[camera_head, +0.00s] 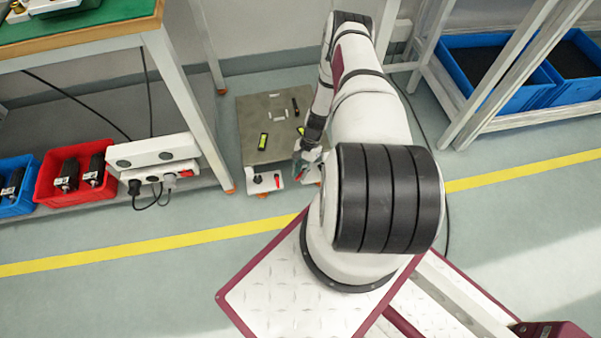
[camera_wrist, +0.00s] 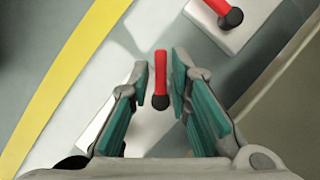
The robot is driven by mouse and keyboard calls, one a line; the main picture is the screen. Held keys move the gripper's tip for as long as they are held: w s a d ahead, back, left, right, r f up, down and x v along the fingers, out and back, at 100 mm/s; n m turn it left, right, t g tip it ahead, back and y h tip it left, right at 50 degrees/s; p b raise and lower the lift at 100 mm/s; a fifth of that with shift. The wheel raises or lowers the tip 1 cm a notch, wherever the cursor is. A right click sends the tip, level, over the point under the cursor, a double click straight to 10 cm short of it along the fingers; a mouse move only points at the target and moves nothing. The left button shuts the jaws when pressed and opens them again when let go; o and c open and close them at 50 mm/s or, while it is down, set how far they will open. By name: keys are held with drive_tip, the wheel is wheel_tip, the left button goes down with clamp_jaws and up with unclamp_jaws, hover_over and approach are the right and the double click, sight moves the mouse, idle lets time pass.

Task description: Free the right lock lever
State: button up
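The right lock lever (camera_wrist: 160,72) is a red bar with a black knob, seen between my fingers in the wrist view above a pale base. My gripper (camera_wrist: 158,68) is open, with one teal-padded finger on each side of the lever and a visible gap to both. In the head view my gripper (camera_head: 307,158) is low at the plate's near right corner and mostly hides that lever. The other red lever (camera_wrist: 223,8) sits on a white block at the wrist view's top right. In the head view this left lever (camera_head: 277,181) is at the plate's near left corner.
A metal plate (camera_head: 262,146) with small yellow-green and dark parts lies on the floor. A workbench leg (camera_head: 190,110) stands to its left, with a red bin (camera_head: 50,190) beyond. A shelf with blue bins (camera_head: 480,75) is at right. A yellow floor line (camera_head: 180,241) runs in front.

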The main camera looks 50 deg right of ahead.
clamp_jaws()
drive_tip(key=shift+f, duration=0.1)
idle(0.3)
drive_tip(key=n+b, duration=0.1)
drive_tip(key=n+g+b, duration=0.1)
drive_tip(key=n, duration=0.1)
drive_tip(key=n+b, duration=0.1)
drive_tip(key=shift+s+d+n+g+h, duration=0.1)
drive_tip(key=shift+s+n+g+h, duration=0.2)
drive_tip(key=shift+s+g, duration=0.1)
drive_tip(key=n+b, duration=0.1)
drive_tip(key=n+g+h, duration=0.1)
drive_tip(key=n, duration=0.1)
drive_tip(key=n+b, duration=0.1)
drive_tip(key=n, duration=0.1)
drive_tip(key=shift+s+d+g+h+b, duration=0.3)
drive_tip(key=shift+s+d, duration=0.05)
drive_tip(key=shift+s, duration=0.05)
drive_tip(key=shift+n, duration=0.3)
unclamp_jaws()
